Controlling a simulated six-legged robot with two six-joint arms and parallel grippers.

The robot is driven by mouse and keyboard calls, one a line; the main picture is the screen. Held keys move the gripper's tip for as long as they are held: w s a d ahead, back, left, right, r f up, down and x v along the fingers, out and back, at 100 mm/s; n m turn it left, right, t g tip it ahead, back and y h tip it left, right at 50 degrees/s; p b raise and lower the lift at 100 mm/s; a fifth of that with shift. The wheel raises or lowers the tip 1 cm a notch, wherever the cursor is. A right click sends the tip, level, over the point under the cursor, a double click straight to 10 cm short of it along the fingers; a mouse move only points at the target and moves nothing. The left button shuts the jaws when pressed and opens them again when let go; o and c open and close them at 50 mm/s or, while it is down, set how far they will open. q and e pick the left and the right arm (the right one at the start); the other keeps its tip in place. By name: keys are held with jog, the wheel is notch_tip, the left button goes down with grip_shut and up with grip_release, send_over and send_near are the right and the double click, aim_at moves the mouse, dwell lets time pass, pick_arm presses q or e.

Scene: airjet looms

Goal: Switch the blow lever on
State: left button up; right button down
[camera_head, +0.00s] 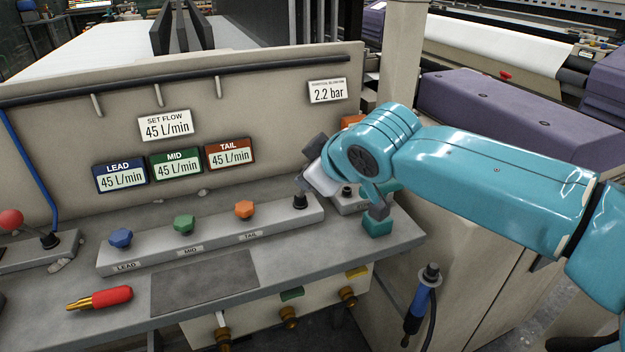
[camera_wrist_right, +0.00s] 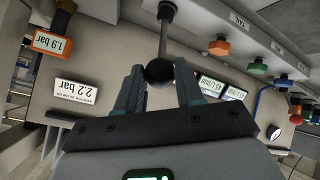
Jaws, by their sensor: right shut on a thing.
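The blow lever shows in the right wrist view as a grey rod ending in a black ball knob (camera_wrist_right: 160,72). The ball sits between the two dark fingers of my right gripper (camera_wrist_right: 158,84), which is shut on it. In the head view my right gripper (camera_head: 317,174) is at the right end of the console, beside the dark lever base (camera_head: 300,201). The wrist and gripper hide most of the lever there, and I cannot tell its setting. My left gripper is not in view.
Blue (camera_head: 120,238), green (camera_head: 184,224) and orange (camera_head: 244,210) knobs line the console left of my gripper. A red-ball lever (camera_head: 11,220) stands at the far left. A red-handled tool (camera_head: 99,298) lies in front. A 2.2 bar display (camera_head: 328,91) hangs behind.

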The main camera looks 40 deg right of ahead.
jog(key=shift+s+a+f, duration=0.1)
jog(key=shift+s+f, duration=0.1)
jog(key=shift+f, duration=0.2)
jog(key=c, duration=0.7)
grip_release()
jog(key=shift+c, duration=0.2)
jog(key=shift+r, duration=0.1)
jog(key=p+v, duration=0.3)
jog(key=v, duration=1.3)
jog(key=shift+r, duration=0.15)
